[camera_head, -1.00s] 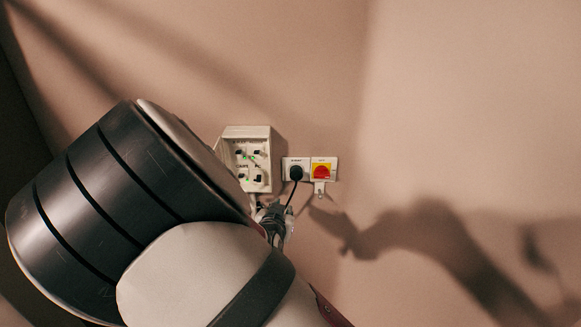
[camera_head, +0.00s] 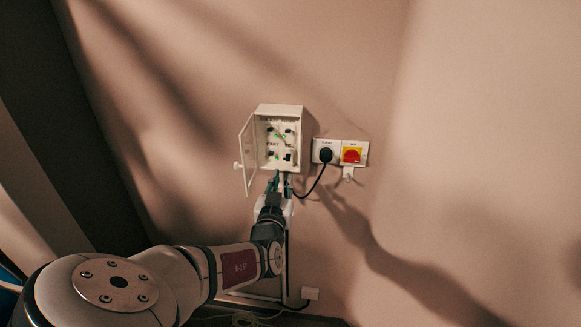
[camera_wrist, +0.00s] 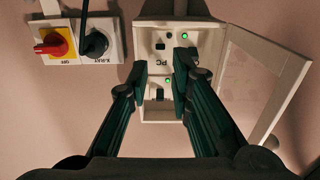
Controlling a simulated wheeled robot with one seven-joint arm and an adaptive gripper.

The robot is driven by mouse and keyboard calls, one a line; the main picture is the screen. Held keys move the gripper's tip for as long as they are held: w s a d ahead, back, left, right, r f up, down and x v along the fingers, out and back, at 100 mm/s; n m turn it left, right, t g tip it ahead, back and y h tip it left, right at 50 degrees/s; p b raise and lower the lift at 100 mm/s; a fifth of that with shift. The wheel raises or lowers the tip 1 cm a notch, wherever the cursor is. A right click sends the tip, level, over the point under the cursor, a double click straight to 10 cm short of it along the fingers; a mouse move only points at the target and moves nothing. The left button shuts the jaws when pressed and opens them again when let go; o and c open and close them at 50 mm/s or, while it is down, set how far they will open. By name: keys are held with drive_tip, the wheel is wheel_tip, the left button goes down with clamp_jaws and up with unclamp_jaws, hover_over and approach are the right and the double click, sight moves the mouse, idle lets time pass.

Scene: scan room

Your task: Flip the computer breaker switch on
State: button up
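The breaker box (camera_head: 280,112) is on the wall with its clear door (camera_head: 247,155) swung open to the left. Inside are two rows of black switches. The PC switch (camera_head: 287,157) is at lower right; it also shows in the upside-down wrist view (camera_wrist: 159,46), by the "PC" label. A small reddish light appears left of it in the head view; green lights show elsewhere. My gripper (camera_head: 281,182) is just below the box. In the wrist view, its green-lined fingers (camera_wrist: 161,72) are apart and empty, in front of the panel. I cannot tell contact with any switch.
Right of the box are a socket plate with a black plug (camera_head: 326,155) and a red-and-yellow rotary switch (camera_head: 351,155). A key-like tag (camera_head: 348,174) hangs below it. The plug's cable loops down near my gripper. The open door is beside the box on the left.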

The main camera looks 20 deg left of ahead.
sight(288, 157)
drive_tip(key=b+x, duration=0.3)
drive_tip(key=x, duration=0.3)
drive_tip(key=shift+w+a+f+b, duration=0.1)
drive_tip(key=shift+f+b, duration=0.05)
drive_tip(key=shift+b, duration=0.2)
drive_tip(key=shift+b+x, duration=0.5)
drive_tip(key=shift+x, duration=0.3)
drive_tip(key=shift+c, duration=0.2)
clamp_jaws()
